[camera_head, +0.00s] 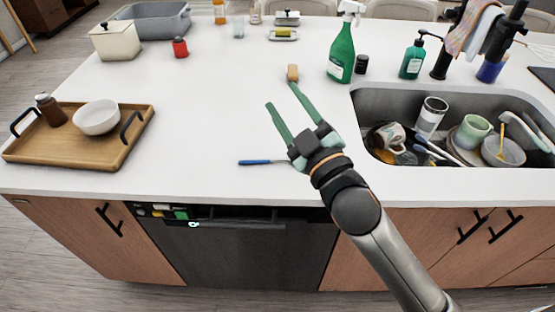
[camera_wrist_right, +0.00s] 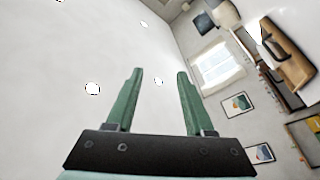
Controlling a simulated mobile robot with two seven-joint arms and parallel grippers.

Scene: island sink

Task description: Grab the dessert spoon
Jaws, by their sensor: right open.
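A thin utensil with a blue handle (camera_head: 255,162) lies on the white countertop near the front edge. Its right end is hidden behind my right gripper, so I cannot tell whether it is the dessert spoon. My right gripper (camera_head: 281,95) is open and empty. Its green fingers point up and away over the counter, and its base is beside the utensil's right end. In the right wrist view the open fingers (camera_wrist_right: 159,72) face the ceiling and wall, with nothing between them. My left gripper is not in view.
The sink (camera_head: 362,125) at right holds mugs, bowls and utensils. A wooden tray (camera_head: 85,148) with a white bowl (camera_head: 96,117) is at left. The counter's middle is clear.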

